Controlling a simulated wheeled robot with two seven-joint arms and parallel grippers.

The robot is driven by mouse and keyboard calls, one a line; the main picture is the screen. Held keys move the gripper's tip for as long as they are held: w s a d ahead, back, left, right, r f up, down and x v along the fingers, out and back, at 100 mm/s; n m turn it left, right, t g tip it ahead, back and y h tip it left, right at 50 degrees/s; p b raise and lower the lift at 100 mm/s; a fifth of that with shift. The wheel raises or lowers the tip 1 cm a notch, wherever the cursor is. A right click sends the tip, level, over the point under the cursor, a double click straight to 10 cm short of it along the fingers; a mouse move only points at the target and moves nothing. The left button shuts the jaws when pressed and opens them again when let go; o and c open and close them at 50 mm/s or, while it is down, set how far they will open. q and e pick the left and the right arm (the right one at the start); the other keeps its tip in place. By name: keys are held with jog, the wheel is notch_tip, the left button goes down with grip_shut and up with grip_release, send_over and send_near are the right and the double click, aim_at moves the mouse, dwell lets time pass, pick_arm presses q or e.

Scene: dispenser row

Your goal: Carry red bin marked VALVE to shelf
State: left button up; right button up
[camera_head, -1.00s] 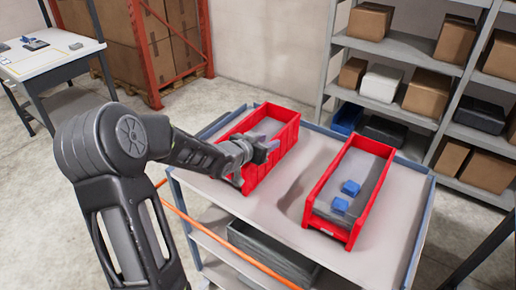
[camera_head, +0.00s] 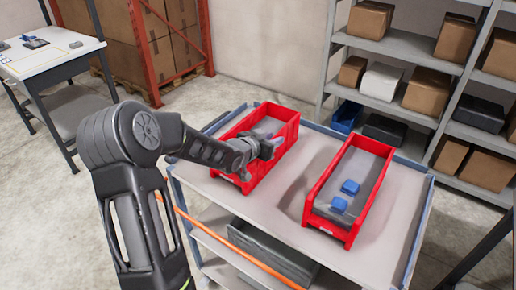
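Two red bins stand on a grey cart. The left bin (camera_head: 227,142) is long and open-topped, with grey inside and a pale label on its front that is too small to read. The right bin (camera_head: 352,232) holds two small blue items (camera_head: 346,190). I cannot tell which bin is marked VALVE. My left gripper (camera_head: 270,148) is over the left bin, near the middle of its right wall. Its fingers are small and partly hidden, so I cannot tell whether they touch or grip the wall. My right gripper is out of view. The grey shelf (camera_head: 412,52) stands behind the cart.
The cart (camera_head: 290,215) has clear top space between the bins and a dark crate (camera_head: 270,250) below. The shelf holds brown boxes (camera_head: 456,38), a white box (camera_head: 381,80) and a blue bin (camera_head: 347,116). A white table (camera_head: 50,62) stands far left.

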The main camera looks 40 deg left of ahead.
pick_arm(q)
grip_shut()
dwell(1.0)
jog(key=shift+w+r, duration=0.15)
jog(key=shift+r, duration=0.05)
